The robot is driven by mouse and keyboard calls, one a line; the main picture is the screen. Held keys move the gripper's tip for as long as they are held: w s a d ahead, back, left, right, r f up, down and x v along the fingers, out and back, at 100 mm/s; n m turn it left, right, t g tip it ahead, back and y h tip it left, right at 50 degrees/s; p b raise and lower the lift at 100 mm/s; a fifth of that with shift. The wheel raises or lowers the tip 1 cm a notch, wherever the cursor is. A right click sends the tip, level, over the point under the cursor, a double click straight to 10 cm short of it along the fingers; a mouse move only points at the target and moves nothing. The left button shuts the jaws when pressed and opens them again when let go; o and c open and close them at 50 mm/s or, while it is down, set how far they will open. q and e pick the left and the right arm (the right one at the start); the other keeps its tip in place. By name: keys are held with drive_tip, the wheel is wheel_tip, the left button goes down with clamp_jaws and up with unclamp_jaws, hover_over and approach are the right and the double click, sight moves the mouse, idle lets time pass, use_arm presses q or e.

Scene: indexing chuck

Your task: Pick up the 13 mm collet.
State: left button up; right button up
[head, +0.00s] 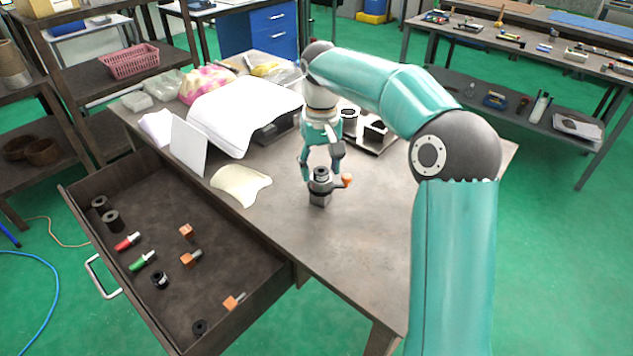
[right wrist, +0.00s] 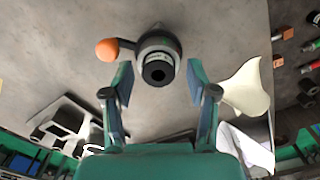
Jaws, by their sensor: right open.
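The indexing chuck (head: 319,188), a grey body with an orange-knobbed lever, stands on the table. A dark cylinder (right wrist: 157,71) with a central hole stands up from its top; I cannot read its size, so I cannot tell whether it is the 13 mm collet. My right gripper (head: 321,170) is open just above the chuck. In the right wrist view its fingers (right wrist: 160,78) stand on either side of the dark cylinder, with gaps on both sides. Several dark collet-like cylinders (head: 111,220) lie in the open drawer, their sizes unreadable. My left gripper is not in view.
The open drawer (head: 235,262) also holds a red part (head: 127,241), a green part (head: 142,260) and orange blocks (head: 187,231). A cream curved sheet (head: 241,186) lies left of the chuck. A dark-holed fixture (head: 375,133) stands behind it. The table front is clear.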

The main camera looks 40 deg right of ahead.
drive_tip(key=shift+f, duration=0.2)
clamp_jaws()
drive_tip(key=shift+r, duration=0.1)
